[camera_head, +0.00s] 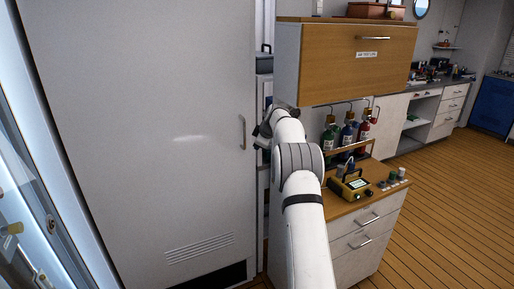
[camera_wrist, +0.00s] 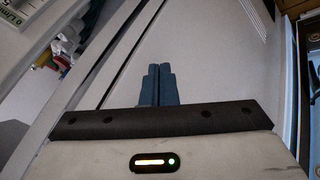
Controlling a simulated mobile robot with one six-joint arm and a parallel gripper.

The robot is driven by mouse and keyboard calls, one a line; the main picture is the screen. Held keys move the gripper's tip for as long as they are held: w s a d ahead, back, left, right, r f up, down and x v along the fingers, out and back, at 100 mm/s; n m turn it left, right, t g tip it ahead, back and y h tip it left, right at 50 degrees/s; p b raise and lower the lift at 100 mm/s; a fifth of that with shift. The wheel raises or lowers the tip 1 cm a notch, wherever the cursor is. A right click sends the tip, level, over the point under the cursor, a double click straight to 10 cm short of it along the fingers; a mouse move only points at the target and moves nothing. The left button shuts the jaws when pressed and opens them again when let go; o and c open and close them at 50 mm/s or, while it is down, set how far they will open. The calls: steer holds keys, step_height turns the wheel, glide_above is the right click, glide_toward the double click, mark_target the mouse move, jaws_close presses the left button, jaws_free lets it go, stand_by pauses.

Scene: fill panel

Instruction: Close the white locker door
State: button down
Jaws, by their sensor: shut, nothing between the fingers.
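The white locker door (camera_head: 150,130) fills the left of the head view, with a vertical handle (camera_head: 242,132) near its right edge and a vent low down. It stands ajar: a strip of the locker's shelved inside (camera_head: 264,90) shows past its right edge. My gripper (camera_head: 262,131) is at that edge, just right of the handle. In the wrist view my gripper (camera_wrist: 157,72) has its two dark fingers together and empty, in front of a pale flat panel (camera_wrist: 205,60). I cannot tell whether the fingertips touch it.
A wooden wall cabinet (camera_head: 355,60) hangs above, close to my arm. The plank floor (camera_head: 450,190) at right is clear.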

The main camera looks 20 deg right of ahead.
steer(key=s+d+r+b, duration=0.3)
steer(key=s+d+r, duration=0.1)
steer(key=s+r, duration=0.35)
steer(key=s+a+r+m+g, duration=0.25)
steer(key=s+a+m, duration=0.25)
steer(key=s+a, duration=1.25)
steer(key=s+a+f+m, duration=0.2)
steer(key=s+f, duration=0.1)
steer(key=s, duration=0.7)
steer(key=s+a+f+m+g, duration=0.1)
steer(key=s+f, duration=0.3)
steer(key=s, duration=0.6)
steer(key=s+a+f+m+g+h, duration=0.1)
steer(key=s+a+f+m, duration=0.1)
steer(key=s, duration=0.9)
step_height(320, 180, down, 2)
steer(key=shift+a+m, duration=0.4)
steer(key=shift+a, duration=0.45)
steer(key=shift+s, duration=0.1)
